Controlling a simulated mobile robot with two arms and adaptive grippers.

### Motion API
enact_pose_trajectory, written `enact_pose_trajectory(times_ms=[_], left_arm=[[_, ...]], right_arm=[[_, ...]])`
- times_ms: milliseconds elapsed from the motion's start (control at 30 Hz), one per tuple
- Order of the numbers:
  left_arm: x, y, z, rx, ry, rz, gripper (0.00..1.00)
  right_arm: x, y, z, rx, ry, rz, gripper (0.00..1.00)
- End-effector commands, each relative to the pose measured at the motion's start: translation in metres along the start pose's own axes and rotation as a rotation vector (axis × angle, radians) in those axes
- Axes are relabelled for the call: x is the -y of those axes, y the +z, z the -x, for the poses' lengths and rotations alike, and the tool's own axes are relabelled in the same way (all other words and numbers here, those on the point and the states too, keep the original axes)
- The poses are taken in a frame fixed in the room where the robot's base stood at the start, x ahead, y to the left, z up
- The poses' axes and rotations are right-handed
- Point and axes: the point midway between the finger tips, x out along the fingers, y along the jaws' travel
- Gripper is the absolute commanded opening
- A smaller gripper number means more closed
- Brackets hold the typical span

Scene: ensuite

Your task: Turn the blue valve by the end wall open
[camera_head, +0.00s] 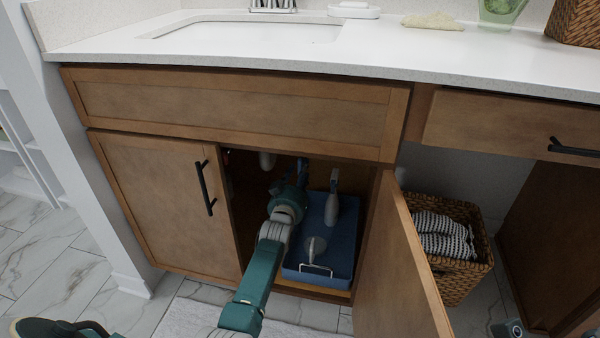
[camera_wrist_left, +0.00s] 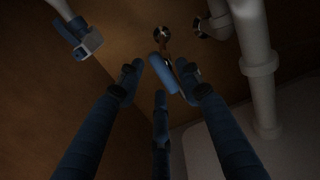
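My left arm reaches through the open cabinet door, and its gripper (camera_head: 301,172) is inside, dim and partly hidden by my wrist. In the left wrist view the fingers of this gripper (camera_wrist_left: 163,85) are spread apart. A blue valve handle (camera_wrist_left: 164,75) lies between the fingertips, close to the right finger; I cannot tell whether they touch. Its stem leads to a round wall fitting (camera_wrist_left: 162,34). A second, grey-blue valve-like part (camera_wrist_left: 82,40) is at the upper left, apart from the fingers. My right gripper is not clearly in view.
A blue tray (camera_head: 338,262) with a spray bottle (camera_head: 332,208) and a brush-like item (camera_head: 316,248) stands on the cabinet floor. The open door (camera_head: 398,275) bounds the right side. White pipes (camera_wrist_left: 258,65) run down beside the gripper. A wicker basket (camera_head: 468,275) stands farther right.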

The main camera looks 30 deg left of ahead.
Motion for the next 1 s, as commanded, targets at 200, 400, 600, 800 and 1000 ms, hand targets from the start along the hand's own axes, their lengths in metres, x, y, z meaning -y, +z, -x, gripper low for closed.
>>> enact_pose_trajectory(times_ms=[200, 400, 600, 800, 1000], left_arm=[[0.000, -0.001, 0.000, -0.001, 0.000, -0.002, 0.40], [0.000, 0.000, 0.008, -0.001, 0.000, -0.003, 0.40], [0.000, 0.001, 0.040, 0.000, 0.000, -0.003, 0.40], [0.000, 0.002, 0.083, 0.002, 0.000, -0.001, 0.40], [0.000, 0.001, 0.111, 0.001, 0.000, -0.001, 0.40]], right_arm=[[0.000, 0.000, 0.000, 0.000, 0.000, 0.000, 0.40], [-0.001, 0.001, 0.000, 0.000, 0.001, 0.001, 0.40], [0.000, 0.000, 0.000, 0.000, 0.001, 0.001, 0.40], [0.000, 0.000, 0.000, 0.000, 0.000, 0.001, 0.40], [0.000, 0.000, 0.000, 0.000, 0.000, 0.001, 0.40]])
